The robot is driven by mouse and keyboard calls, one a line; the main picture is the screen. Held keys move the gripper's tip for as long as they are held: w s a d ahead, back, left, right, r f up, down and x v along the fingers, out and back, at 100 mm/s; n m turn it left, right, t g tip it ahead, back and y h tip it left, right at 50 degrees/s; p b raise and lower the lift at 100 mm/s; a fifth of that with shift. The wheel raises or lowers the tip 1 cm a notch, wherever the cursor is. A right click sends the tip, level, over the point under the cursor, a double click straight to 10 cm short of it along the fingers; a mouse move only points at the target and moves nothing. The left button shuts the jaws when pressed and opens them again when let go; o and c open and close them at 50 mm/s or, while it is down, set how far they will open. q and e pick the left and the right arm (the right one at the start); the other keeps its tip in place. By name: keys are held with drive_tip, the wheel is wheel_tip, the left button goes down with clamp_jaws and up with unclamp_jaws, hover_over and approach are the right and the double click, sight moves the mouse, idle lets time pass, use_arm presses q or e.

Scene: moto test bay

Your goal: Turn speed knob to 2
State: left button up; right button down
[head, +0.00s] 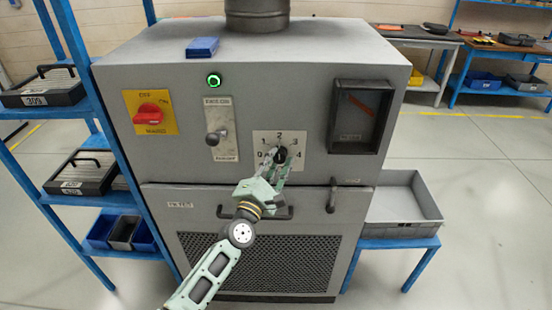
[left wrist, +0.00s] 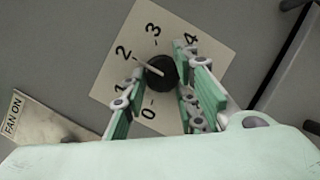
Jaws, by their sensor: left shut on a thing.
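The speed knob (left wrist: 158,72) is a small black round knob on a pale square dial plate (left wrist: 130,32) marked 0 to 4. Its white pointer line points at about the 2 in the left wrist view. In the head view the dial plate (head: 261,137) is on the grey cabinet's front, with the knob (head: 281,154) partly covered by fingers. My left gripper (head: 279,161) reaches up to the dial from below and is shut on the knob. Its green fingers (left wrist: 161,82) lie on either side of the knob. My right gripper is not in view.
Left of the dial are a fan switch (head: 216,136), a green-lit button (head: 214,80) and a red main switch (head: 149,112). A dark-framed meter (head: 358,116) is close on the right. A drawer handle (head: 268,214) juts out below, behind my arm.

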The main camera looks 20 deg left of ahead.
use_arm(q)
drive_tip(key=shift+w+a+r, duration=0.1)
drive_tip(key=shift+a+r, duration=0.15)
drive_tip(key=shift+r, duration=0.3)
drive_tip(key=o, duration=1)
drive_tip(key=shift+f, duration=0.1)
drive_tip(key=shift+d+f, duration=0.1)
drive_tip(key=shift+f, duration=0.15)
drive_tip(key=v, duration=1.2)
drive_tip(key=shift+r, duration=0.1)
